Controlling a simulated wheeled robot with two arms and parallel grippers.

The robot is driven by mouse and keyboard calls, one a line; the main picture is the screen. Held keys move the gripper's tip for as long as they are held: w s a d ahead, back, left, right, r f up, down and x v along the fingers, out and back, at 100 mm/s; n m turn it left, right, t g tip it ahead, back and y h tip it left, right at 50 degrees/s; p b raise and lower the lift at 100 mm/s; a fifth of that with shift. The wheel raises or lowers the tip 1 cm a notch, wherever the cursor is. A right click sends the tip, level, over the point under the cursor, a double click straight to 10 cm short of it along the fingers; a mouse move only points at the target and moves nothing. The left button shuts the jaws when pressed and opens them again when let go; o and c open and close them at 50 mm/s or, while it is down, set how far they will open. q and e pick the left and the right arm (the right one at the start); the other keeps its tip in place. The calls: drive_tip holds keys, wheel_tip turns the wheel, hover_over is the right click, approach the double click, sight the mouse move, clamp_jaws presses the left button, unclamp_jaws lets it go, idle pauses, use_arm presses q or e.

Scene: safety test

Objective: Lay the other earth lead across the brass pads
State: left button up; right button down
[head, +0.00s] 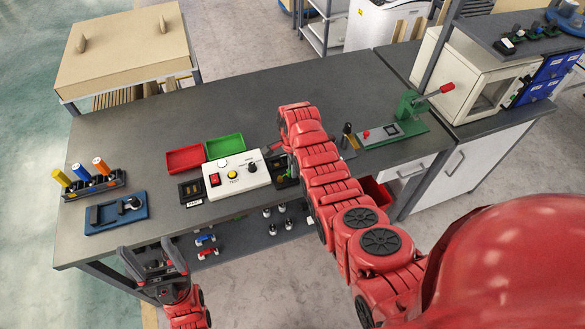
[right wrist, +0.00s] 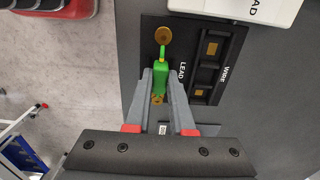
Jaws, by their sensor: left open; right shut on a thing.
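A green lead (right wrist: 160,75) with brass-coloured ends is between the grey fingers of my right gripper (right wrist: 160,88), which is shut on it. It lines up over the black plate marked LEAD and WIRE (right wrist: 182,28). Its upper end is by a round brass pad (right wrist: 163,35); whether it touches is unclear. Another brass part shows at its lower end, partly between the fingers. In the head view my right arm hides most of this spot, beside the white tester box (head: 236,175). My left gripper (head: 155,262) is open and empty in front of the bench's front edge.
A red tray (head: 185,159) and a green tray (head: 225,146) stand behind the tester. A PASS plate (head: 193,192) is left of it. A blue fixture (head: 116,213) and a rack of coloured handles (head: 94,182) are at the left. A green lever device (head: 410,112) stands at the right.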

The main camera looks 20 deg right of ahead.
drive_tip(key=shift+f+b, duration=0.35)
drive_tip(key=shift+f, duration=0.15)
drive_tip(key=shift+c, duration=1.5)
unclamp_jaws()
drive_tip(key=shift+r+p, duration=0.85)
drive_tip(key=shift+r, duration=0.55)
drive_tip(key=shift+r+p, duration=0.9)
drive_tip(key=shift+r, duration=1.2)
